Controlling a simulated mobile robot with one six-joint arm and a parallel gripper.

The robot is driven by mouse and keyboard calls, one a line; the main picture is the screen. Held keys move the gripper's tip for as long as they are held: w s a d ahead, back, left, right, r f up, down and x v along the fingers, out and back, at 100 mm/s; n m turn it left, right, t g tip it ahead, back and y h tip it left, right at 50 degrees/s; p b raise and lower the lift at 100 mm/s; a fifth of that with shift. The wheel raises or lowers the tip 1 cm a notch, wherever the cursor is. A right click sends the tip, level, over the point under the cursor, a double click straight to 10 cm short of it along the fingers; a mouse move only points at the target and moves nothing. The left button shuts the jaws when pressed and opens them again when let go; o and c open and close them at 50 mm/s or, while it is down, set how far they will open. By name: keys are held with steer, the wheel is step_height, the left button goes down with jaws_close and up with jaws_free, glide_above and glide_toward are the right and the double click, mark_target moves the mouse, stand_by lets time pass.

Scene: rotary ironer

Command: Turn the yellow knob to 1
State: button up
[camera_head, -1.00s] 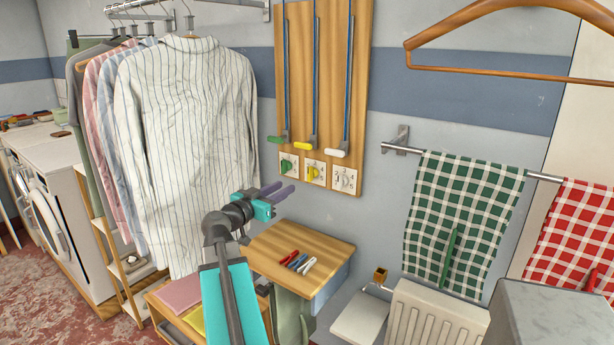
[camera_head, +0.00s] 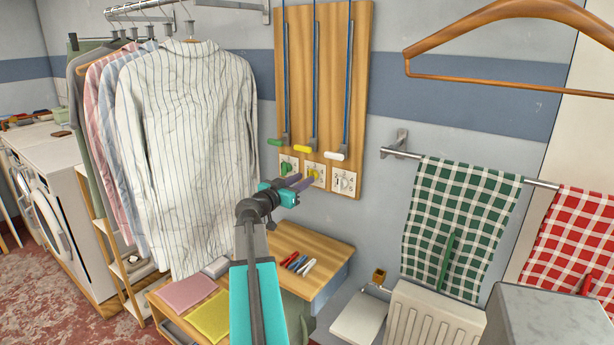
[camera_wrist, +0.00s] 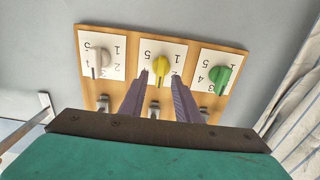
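The yellow knob (camera_head: 312,175) sits on the middle white dial plate (camera_head: 320,168) at the foot of the wooden wall board. In the wrist view the fingers (camera_wrist: 160,80) are spread apart, with the tips on either side of the knob's lower end. I cannot tell whether they touch it.
A green knob (camera_head: 287,167) and a white knob (camera_head: 344,181) flank the yellow one closely. Levers with green, yellow (camera_head: 305,149) and white handles hang just above. A wooden table (camera_head: 290,240) with clothes pegs stands below, and a striped shirt (camera_head: 185,150) hangs to the left.

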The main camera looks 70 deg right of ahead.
mark_target(308, 176)
steer(key=shift+x, duration=1.5)
steer(key=shift+d, duration=0.1)
steer(key=c, duration=0.7)
steer(key=shift+o, duration=0.2)
